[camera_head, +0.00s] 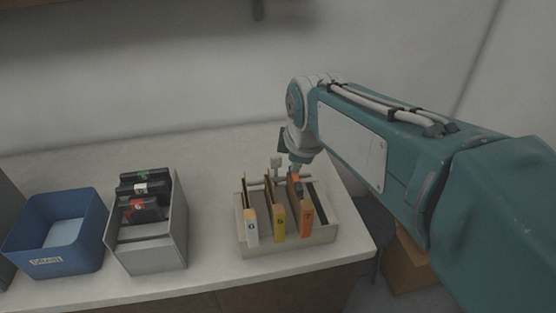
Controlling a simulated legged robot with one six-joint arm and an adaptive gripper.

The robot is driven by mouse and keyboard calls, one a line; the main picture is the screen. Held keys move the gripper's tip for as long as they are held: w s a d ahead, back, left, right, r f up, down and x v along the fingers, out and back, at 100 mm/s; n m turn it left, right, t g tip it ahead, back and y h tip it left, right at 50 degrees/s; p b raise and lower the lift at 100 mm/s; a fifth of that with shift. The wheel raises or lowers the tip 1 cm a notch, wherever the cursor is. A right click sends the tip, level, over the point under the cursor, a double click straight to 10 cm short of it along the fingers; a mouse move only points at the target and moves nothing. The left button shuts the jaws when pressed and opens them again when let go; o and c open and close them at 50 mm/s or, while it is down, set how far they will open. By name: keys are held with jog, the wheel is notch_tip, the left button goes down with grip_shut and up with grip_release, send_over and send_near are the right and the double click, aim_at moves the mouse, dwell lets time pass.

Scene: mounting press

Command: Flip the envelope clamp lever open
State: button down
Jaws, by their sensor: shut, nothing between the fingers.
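My gripper (296,177) is shut and empty, pointing down at the back of the rack, close behind the orange envelope. Its fingertips are partly hidden, and I cannot tell whether they touch anything.
A grey bin (155,256) with several dark cartridges stands left of the rack. A blue bin (55,250) with a label stands farther left. The counter (215,218) is clear between the grey bin and the rack. A cardboard box (406,262) stands below, beyond the counter's right edge.

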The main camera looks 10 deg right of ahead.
jog(key=w+n, duration=0.2)
jog(key=w, duration=0.1)
jog(key=w+a+n, duration=0.1)
jog(key=shift+w+f+n, duration=0.15)
jog(key=shift+f+n, duration=0.15)
jog(key=shift+n, duration=0.1)
send_near(277, 170)
notch_tip(277, 170, down, 4)
jog(key=s, duration=0.2)
jog(key=w, duration=0.4)
jog(key=shift+f, duration=0.4)
jog(key=shift+w, duration=0.1)
